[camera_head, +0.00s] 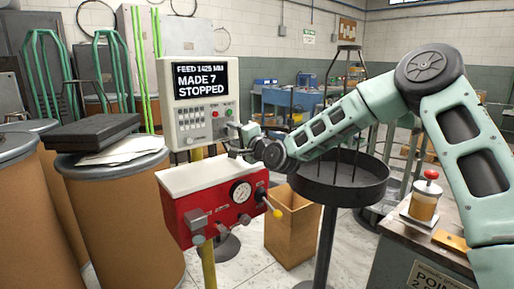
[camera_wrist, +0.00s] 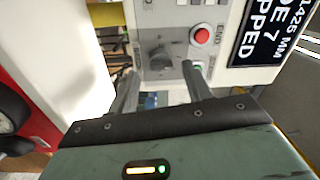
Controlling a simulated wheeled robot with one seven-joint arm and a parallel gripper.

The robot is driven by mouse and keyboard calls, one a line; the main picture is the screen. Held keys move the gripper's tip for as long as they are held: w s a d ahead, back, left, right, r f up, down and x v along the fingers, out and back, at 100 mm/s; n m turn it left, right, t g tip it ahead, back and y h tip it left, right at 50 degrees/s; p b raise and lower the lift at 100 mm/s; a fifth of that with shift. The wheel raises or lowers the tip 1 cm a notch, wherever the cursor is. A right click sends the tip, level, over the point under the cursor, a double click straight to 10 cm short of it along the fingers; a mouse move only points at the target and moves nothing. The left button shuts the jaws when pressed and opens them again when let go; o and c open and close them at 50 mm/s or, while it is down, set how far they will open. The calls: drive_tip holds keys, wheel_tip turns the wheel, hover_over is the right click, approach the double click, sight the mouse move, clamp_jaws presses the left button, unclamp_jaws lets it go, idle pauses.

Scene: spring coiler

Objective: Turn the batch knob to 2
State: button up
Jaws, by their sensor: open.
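The control panel (camera_head: 197,122) is a pale upright box with a dark screen (camera_head: 201,79) reading FEED 1425 MM, MADE 7, STOPPED. In the wrist view a dark grey knob (camera_wrist: 158,60) sits on the panel face; I cannot read its label or setting. My gripper (camera_wrist: 160,70) is open, with its fingers on either side of the knob in the picture and nothing held. I cannot tell whether they touch the panel. In the head view my gripper (camera_head: 238,138) is at the panel's lower right, and the knob is hard to make out there.
A red button (camera_wrist: 201,35) and a green button (camera_wrist: 198,67) lie close to the right finger. A red machine box (camera_head: 215,208) with a gauge stands just below my gripper. A dark round tray (camera_head: 335,190) stands under my arm. Brown drums (camera_head: 120,215) are at left.

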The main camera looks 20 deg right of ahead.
drive_tip(key=v, duration=1.4)
drive_tip(key=shift+s, duration=0.3)
drive_tip(key=shift+d+f, duration=0.1)
drive_tip(key=shift+f, duration=0.05)
